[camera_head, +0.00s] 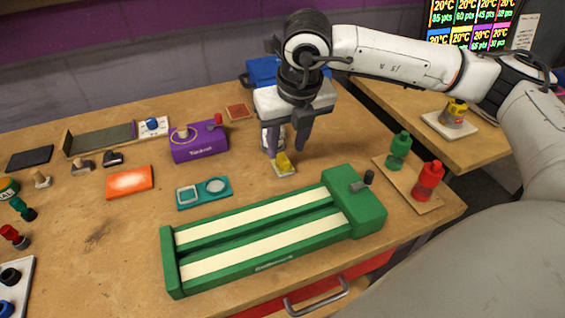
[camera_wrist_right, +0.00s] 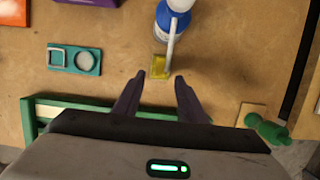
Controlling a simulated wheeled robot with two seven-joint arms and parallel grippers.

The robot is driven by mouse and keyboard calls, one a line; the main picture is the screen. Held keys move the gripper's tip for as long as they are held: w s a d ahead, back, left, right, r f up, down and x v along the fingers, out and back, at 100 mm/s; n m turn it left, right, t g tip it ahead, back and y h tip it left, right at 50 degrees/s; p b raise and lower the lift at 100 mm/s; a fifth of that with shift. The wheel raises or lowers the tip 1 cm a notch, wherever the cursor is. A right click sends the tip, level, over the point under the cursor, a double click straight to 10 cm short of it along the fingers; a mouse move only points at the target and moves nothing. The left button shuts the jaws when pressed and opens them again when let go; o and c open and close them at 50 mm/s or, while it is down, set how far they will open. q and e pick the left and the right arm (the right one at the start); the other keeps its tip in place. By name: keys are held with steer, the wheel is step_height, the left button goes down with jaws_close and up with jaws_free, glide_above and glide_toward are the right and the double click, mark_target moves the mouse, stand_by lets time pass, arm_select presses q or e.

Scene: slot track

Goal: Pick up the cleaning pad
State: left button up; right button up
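A small yellow pad (camera_head: 284,163) on a pale base, which I take to be the cleaning pad, lies on the table behind the green slot track (camera_head: 262,240). It also shows in the right wrist view (camera_wrist_right: 159,66), just beyond my fingertips. My right gripper (camera_head: 288,150) is open and points down above the pad. Its two dark fingers stand apart with nothing between them in the right wrist view (camera_wrist_right: 160,77). I cannot tell the exact height left above the pad. My left gripper is not in view.
A white and blue bottle (camera_wrist_right: 176,12) stands close behind the pad. A teal tray (camera_head: 203,193) and a purple box (camera_head: 198,145) are to its left. Green (camera_head: 399,148) and red (camera_head: 428,180) bottles stand on a board at the right. Bare table lies right of the pad.

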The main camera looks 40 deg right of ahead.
mark_target(283, 158)
steer(key=x, duration=0.5)
steer(key=shift+w+d+p, duration=0.15)
steer(key=shift+w+p, duration=0.1)
steer(key=shift+p, duration=0.15)
steer(key=shift+c, duration=0.5)
jaws_close()
